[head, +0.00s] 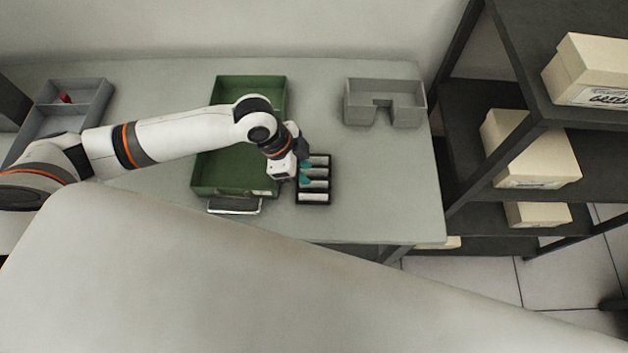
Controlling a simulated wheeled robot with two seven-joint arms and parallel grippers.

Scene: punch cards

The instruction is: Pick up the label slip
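A black rack (328,179) with several slots stands on the grey table, right of the green tray. Pale slips (314,197) lie in its slots; which one is the label slip I cannot tell at this size. My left gripper (304,172) points down at the left part of the rack. Its two teal fingertips show apart, over the middle slots. Whether they touch a slip is too small to tell. My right gripper is not in view.
A green tray (240,83) with a front handle (234,207) lies under my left arm. A grey U-shaped holder (400,115) stands at the back right. A grey divided tray (76,88) is at the left. Dark shelves (480,215) with cream boxes (528,148) stand right.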

